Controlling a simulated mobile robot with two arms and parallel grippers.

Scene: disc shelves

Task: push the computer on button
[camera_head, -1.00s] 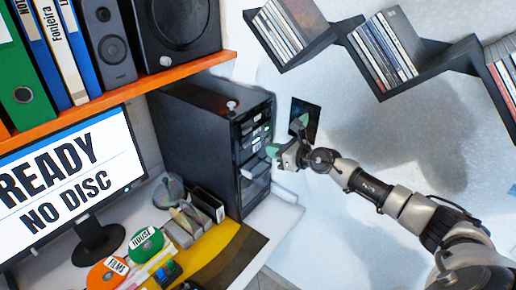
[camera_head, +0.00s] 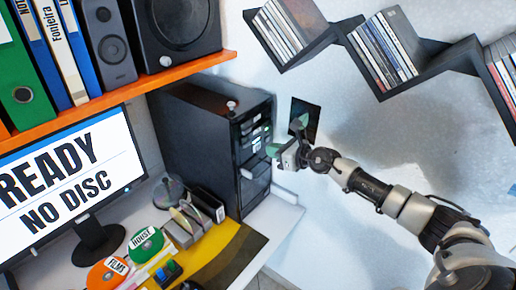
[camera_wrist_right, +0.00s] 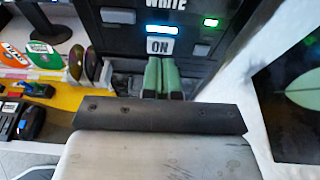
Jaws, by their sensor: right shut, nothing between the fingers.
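The black computer tower (camera_head: 200,140) stands on the desk in the middle of the head view, its front panel facing right. In the right wrist view the front panel shows an ON label (camera_wrist_right: 159,46) with a lit bluish display above it and a green light. My right gripper (camera_head: 273,149) is in front of this panel in the head view. Its two green fingers (camera_wrist_right: 163,76) are shut together and empty, and point at the panel just below the ON label. I cannot tell whether the fingertips touch it. My left gripper is not in view.
The monitor (camera_head: 65,175) at left reads READY, NO DISC. Discs labelled FILMS (camera_head: 108,273) and HOUSE (camera_head: 146,242) lie on the desk. An orange shelf (camera_head: 120,95) with binders and speakers hangs above. A zigzag disc shelf (camera_head: 440,68) is on the wall at upper right.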

